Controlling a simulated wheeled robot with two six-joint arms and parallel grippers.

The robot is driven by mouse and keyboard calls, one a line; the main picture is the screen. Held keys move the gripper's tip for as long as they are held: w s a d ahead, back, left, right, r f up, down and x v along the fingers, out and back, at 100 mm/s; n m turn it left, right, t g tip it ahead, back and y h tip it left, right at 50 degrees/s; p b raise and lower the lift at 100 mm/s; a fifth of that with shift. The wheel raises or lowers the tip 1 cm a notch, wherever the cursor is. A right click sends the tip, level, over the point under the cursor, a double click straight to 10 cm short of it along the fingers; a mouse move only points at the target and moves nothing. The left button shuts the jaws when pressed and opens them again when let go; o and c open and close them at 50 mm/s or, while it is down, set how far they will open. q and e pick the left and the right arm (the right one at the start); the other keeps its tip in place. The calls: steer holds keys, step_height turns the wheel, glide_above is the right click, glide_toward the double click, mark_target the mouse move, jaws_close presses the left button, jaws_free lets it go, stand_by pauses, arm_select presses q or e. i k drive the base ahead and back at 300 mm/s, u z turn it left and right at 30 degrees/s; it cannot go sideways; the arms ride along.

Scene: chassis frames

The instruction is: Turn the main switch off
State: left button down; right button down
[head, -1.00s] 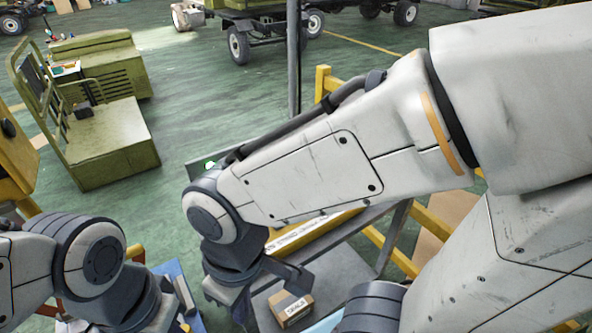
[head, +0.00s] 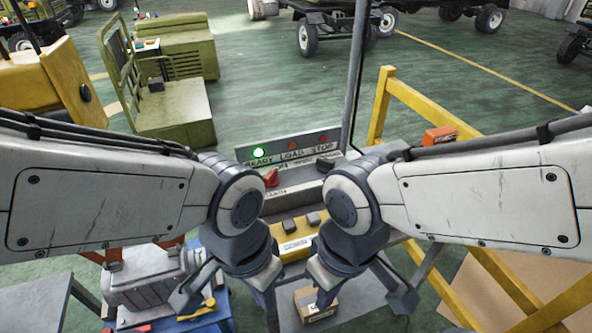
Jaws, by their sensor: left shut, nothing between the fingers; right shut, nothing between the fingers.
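A sloped grey control panel (head: 300,187) stands in the middle of the head view. A red rotary knob (head: 271,177) sits on its left part, and a dark knob (head: 325,163) on its right. The panel lettering is partly hidden, so I cannot read which knob is the main switch. Above are a lit green lamp (head: 258,153) and two dull reddish lamps over READY, LOAD and STOP. My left gripper (head: 265,299) and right gripper (head: 325,297) are shut and empty, pointing down in front of the panel. Neither touches a knob.
A yellow unit with dark buttons (head: 292,236) lies between my wrists. A small cardboard box (head: 316,308) sits below it. A grey machine part (head: 145,287) rests on a blue surface at left. A yellow railing (head: 412,92) and grey post stand right of the panel.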

mark_target(271, 179)
steer(key=u, duration=0.85)
steer(key=i, duration=0.4)
steer(key=z, duration=0.25)
